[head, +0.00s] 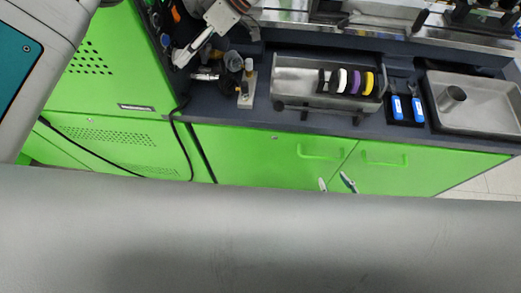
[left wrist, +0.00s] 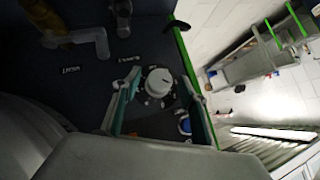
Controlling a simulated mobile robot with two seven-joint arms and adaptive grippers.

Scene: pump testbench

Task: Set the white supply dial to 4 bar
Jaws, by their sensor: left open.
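The white supply dial (left wrist: 158,82) is round, with a short dark mark on its face and a ring of marks around it on a dark panel. My left gripper (left wrist: 160,95) is open, with one finger on each side of the dial in the left wrist view. A gap shows between the fingers and the dial; I cannot tell the depth. In the head view, my left gripper (head: 214,47) is at the top, by the dark panel, and the dial cannot be made out. My right gripper (head: 335,184) shows only two separated fingertips above a grey link of mine, with nothing visible between them.
Brass and grey fittings (head: 240,75) stand close to the left gripper. A metal tray (head: 300,68) with coloured rings, blue-handled items (head: 407,108) and another metal tray (head: 480,122) are to the right. Green cabinets (head: 270,150) are below. Two small labels (left wrist: 128,57) lie near the dial.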

